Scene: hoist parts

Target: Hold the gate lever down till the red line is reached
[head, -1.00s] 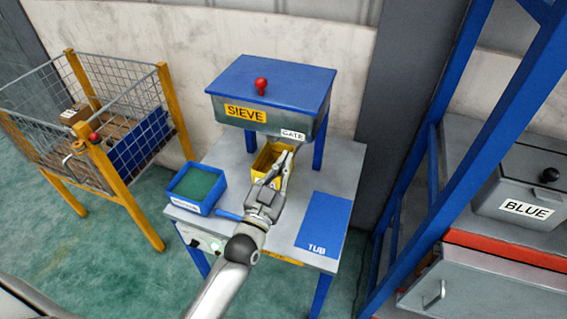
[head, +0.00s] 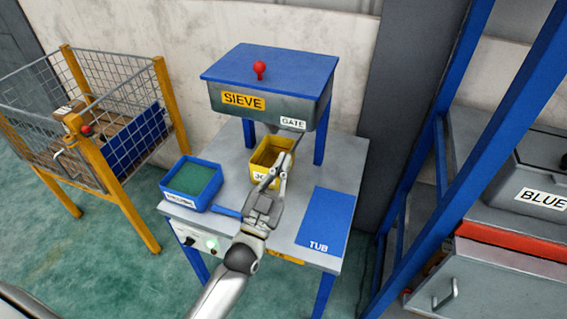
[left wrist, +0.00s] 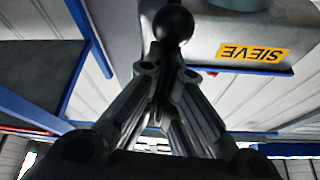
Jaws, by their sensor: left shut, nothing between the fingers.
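The sieve (head: 262,112) is a grey box with a blue lid and a red knob, standing on blue legs on the table. A GATE label (head: 292,123) is on its lower right front corner. A yellow tub (head: 259,172) stands under it; I see no red line on it. My left gripper (head: 284,160) is shut and empty, in front of the tub's right side and below the GATE label. In the left wrist view a black ball knob (left wrist: 172,24), perhaps the gate lever's end, is just beyond the fingertips; contact cannot be told. My right gripper is not in view.
A blue tray with green content (head: 192,184) stands on the table's left. A blue mat marked TUB (head: 326,220) lies bare on the right. A mesh cage (head: 125,150) stands left; a blue-framed rack with a BLUE bin (head: 525,190) is right.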

